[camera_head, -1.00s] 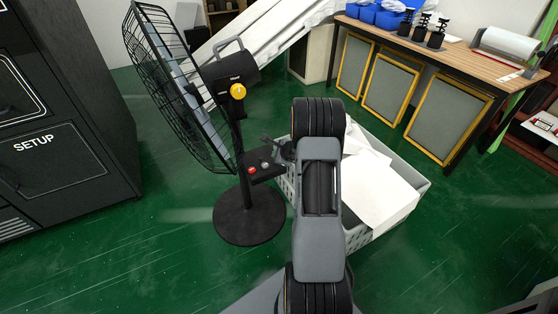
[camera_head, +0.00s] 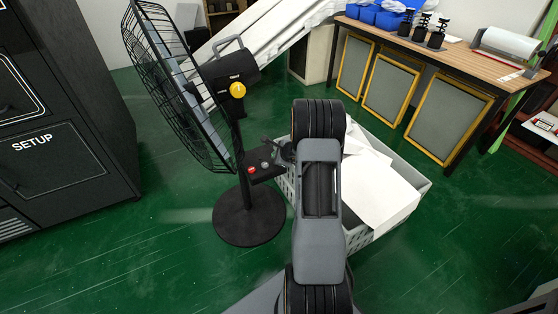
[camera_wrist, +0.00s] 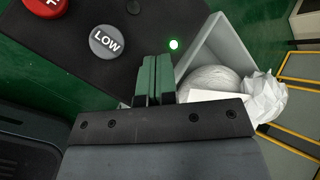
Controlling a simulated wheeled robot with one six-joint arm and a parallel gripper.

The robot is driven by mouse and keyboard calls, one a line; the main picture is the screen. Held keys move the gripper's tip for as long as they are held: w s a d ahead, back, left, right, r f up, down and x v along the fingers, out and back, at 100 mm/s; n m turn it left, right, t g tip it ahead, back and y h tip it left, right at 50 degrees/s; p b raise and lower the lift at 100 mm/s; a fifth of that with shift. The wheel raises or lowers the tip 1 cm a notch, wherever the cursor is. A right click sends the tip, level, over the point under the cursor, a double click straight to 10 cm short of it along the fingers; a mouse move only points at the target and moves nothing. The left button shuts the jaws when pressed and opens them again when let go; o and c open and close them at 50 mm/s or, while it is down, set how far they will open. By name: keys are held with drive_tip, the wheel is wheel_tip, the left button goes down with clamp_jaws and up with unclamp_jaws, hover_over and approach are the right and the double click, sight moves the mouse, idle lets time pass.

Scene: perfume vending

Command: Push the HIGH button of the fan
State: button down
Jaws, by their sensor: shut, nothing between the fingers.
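The black fan (camera_head: 180,90) stands on a round base, with a control box (camera_head: 270,176) on its pole. A red button (camera_head: 252,170) and a grey button (camera_head: 265,163) show on the box. In the wrist view, the grey button (camera_wrist: 107,41) reads LOW, and the red button (camera_wrist: 45,5) is cut off by the top edge. No button marked HIGH is readable. My gripper (camera_wrist: 152,82) is shut and empty, its green-sided fingertips over the box's edge, right of and below LOW. In the head view, my gripper (camera_head: 270,142) is beside the box; contact cannot be told.
A grey crate (camera_head: 412,196) with white paper stands right of the fan, beside my arm. A dark cabinet (camera_head: 60,120) stands at left, and a wooden workbench (camera_head: 455,55) at back right. Green floor is clear in front.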

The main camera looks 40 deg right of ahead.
idle(0.6)
drive_tip(key=shift+r+p, duration=0.45)
drive_tip(key=shift+r, duration=0.3)
drive_tip(key=shift+r, duration=0.1)
drive_tip(key=shift+r+p, duration=1.8)
drive_tip(key=shift+r, duration=0.65)
